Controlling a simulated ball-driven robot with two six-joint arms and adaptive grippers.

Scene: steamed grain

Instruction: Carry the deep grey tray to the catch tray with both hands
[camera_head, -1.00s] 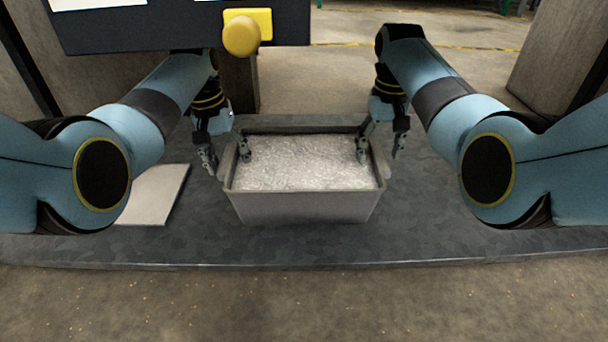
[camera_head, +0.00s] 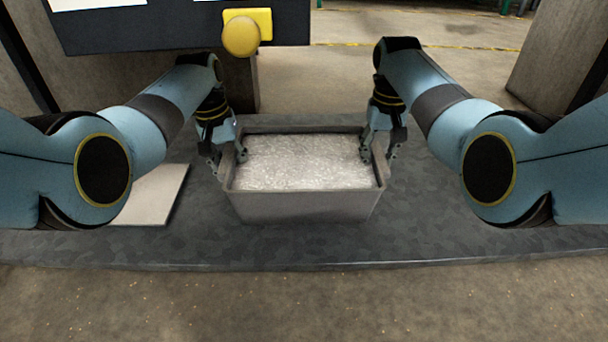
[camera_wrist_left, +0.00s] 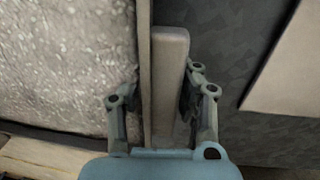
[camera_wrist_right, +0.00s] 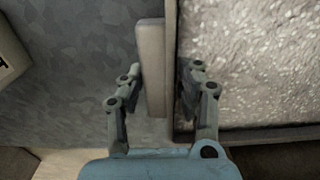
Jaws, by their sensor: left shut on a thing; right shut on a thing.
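The deep grey tray (camera_head: 300,207) stands on the dark grey table, filled with pale, grainy stuff (camera_head: 300,162). My left gripper (camera_head: 229,165) is shut on the tray's left wall and side grip, one finger inside and one outside. The left wrist view shows the grip (camera_wrist_left: 170,85) between its fingers. My right gripper (camera_head: 379,157) is shut on the right wall in the same way; the right wrist view shows the grip (camera_wrist_right: 150,70) between its fingers. I cannot make out which thing is the catch tray.
A flat pale board (camera_head: 155,195) lies on the table left of the tray. The dark table (camera_head: 450,225) is clear to the right and in front. A dark panel with a yellow knob (camera_head: 241,37) stands at the back left.

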